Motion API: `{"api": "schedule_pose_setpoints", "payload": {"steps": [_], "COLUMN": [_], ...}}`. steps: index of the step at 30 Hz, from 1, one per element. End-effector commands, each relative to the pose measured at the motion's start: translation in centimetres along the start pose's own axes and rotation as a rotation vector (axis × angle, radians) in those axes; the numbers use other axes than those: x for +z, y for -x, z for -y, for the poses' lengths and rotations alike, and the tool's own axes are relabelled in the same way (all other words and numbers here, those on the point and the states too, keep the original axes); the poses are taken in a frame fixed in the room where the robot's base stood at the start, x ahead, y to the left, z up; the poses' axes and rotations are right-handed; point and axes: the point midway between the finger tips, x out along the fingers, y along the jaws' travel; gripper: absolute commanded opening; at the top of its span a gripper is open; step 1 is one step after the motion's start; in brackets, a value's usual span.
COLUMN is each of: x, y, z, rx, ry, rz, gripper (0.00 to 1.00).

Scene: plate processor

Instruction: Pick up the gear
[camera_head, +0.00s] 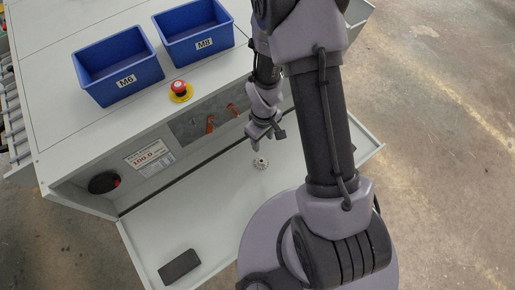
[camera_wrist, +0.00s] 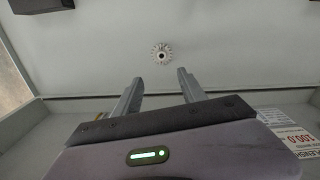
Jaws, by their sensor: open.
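The gear (camera_head: 261,162) is a small, light grey toothed ring lying flat on the light grey shelf (camera_head: 190,215). In the wrist view the gear (camera_wrist: 161,53) shows a dark centre hole and lies beyond the fingertips, near the midline between them. In the head view my gripper (camera_head: 266,143) hangs just above the gear, pointing down; the fingertips are hard to make out there. Nothing touches the gear in the wrist view.
Blue bins marked M6 (camera_head: 118,85) and M8 (camera_head: 203,43) stand on the machine top, with a red emergency button (camera_head: 180,90) nearby. A dark block (camera_head: 179,266) lies at the shelf's near end. The machine's front wall rises behind the shelf. The shelf around the gear is clear.

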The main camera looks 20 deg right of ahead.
Motion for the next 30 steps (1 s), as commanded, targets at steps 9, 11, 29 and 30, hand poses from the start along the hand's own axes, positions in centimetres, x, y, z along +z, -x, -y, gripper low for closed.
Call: {"api": "schedule_pose_setpoints", "payload": {"steps": [9,11,29,30], "x": [0.1,0.1,-0.1,-0.1], "y": [-9.2,-9.8,-15.3,-15.3], "z": [0.1,0.1,0.2,0.2], "rx": [-0.002,-0.001,0.000,0.000], "ry": [-0.001,-0.001,-0.002,-0.002], "rz": [0.003,0.002,0.001,0.001], "gripper": [0.49,0.49,0.45,0.37]}}
